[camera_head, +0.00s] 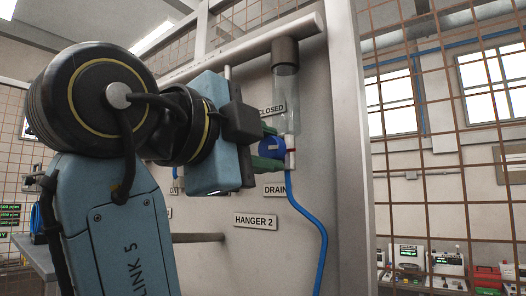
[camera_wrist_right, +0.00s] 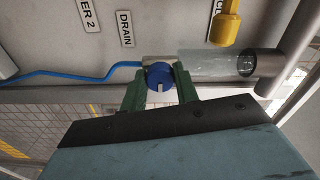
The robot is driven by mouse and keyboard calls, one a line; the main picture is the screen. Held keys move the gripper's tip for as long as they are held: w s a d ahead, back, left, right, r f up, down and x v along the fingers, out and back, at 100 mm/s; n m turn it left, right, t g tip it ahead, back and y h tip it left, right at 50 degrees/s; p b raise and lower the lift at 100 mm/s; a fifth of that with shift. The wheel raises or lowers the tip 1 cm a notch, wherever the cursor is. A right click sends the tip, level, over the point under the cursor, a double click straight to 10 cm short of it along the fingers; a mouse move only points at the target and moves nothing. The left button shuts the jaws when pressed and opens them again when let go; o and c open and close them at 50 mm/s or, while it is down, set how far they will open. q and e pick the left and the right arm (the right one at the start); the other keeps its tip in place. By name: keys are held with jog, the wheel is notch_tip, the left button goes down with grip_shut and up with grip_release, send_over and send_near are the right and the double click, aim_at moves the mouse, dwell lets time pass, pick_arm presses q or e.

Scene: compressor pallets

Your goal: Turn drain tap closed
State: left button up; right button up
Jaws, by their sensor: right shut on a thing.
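The drain tap is a round blue knob (camera_head: 272,147) with a pale mark, on the wall panel below a clear cylinder (camera_head: 286,98). It also shows in the right wrist view (camera_wrist_right: 159,76), where its pale mark points toward the gripper's palm. My right gripper (camera_head: 268,146) has its two green fingers on either side of the knob and is shut on it. The fingers hide part of the knob's edges in the head view. A "DRAIN" label (camera_head: 275,190) is below the tap, and a partly covered "CLOSED" label (camera_head: 272,110) is above it. My left gripper is not in view.
A blue hose (camera_head: 318,235) runs down from the tap. A "HANGER 2" label (camera_head: 255,221) and a rod (camera_head: 200,238) are lower on the panel. A yellow part (camera_wrist_right: 225,28) shows near the cylinder. Wire mesh and a bench with equipment (camera_head: 445,262) are at right.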

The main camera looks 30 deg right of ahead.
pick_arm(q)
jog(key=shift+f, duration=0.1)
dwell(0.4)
pick_arm(e)
jog(key=o, duration=1)
jog(key=shift+a, duration=0.15)
